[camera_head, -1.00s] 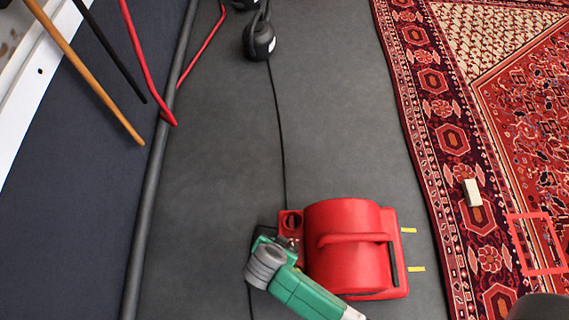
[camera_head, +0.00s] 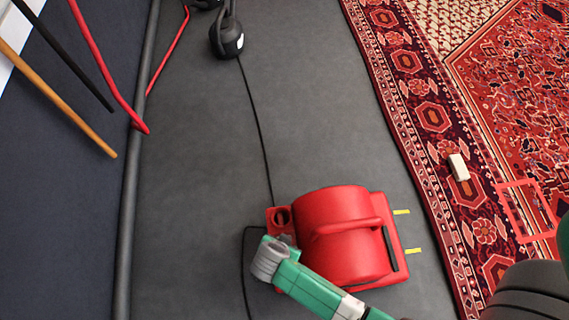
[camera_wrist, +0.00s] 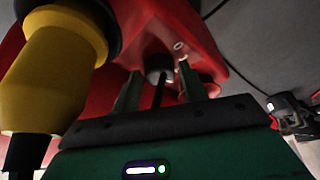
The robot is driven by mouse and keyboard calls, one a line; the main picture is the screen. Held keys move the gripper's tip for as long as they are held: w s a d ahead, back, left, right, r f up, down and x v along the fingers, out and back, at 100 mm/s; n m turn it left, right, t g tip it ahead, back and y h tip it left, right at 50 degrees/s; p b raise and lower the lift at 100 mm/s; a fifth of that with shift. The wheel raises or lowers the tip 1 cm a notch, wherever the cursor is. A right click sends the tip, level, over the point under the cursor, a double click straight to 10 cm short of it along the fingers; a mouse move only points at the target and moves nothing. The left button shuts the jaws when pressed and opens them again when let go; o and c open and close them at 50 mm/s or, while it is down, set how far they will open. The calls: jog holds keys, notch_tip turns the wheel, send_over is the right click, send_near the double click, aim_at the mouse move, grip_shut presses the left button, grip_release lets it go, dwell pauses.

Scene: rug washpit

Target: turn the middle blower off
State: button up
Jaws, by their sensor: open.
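A red blower (camera_head: 338,232) with a drum-shaped housing and a top handle lies on the dark floor in the head view. My gripper (camera_head: 284,241) is at its left side, just below a small red part with a round hole. In the wrist view my gripper (camera_wrist: 159,78) is open, its two fingers pointing at the red housing (camera_wrist: 215,60). A dark round knob-like part (camera_wrist: 157,66) shows between the fingertips; I cannot tell whether they touch it or which way it is set. Only this one blower is clearly in view.
A yellow plug-like part (camera_wrist: 50,70) is close on the left in the wrist view. A black cable (camera_head: 258,120) runs to a black kettlebell-like object (camera_head: 227,38). A patterned rug (camera_head: 425,110) with a pale block (camera_head: 458,167) lies right. Poles (camera_head: 65,100) lean left.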

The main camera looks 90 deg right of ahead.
jog(key=c, duration=0.7)
jog(key=shift+r, duration=0.1)
jog(key=shift+p, duration=0.35)
jog(key=shift+r+n+t+p, duration=0.2)
jog(key=shift+n+t+p, duration=0.2)
jog(key=shift+n+p, duration=0.7)
jog(key=n+p, duration=0.2)
jog(key=shift+s+n+t+h, duration=0.1)
jog(key=shift+n+t+h, duration=0.2)
jog(key=shift+t, duration=0.1)
jog(key=n+p, duration=0.1)
jog(key=n, duration=0.1)
jog(key=n+t+p, duration=0.1)
jog(key=n+p, duration=0.1)
jog(key=shift+s+t, duration=0.1)
jog(key=shift+t, duration=0.2)
jog(key=shift+f+n+t+p, duration=0.2)
jog(key=shift+n+t+p, duration=0.3)
jog(key=shift+n+p, duration=0.6)
jog(key=shift+s+f+n, duration=0.1)
jog(key=shift+n, duration=0.3)
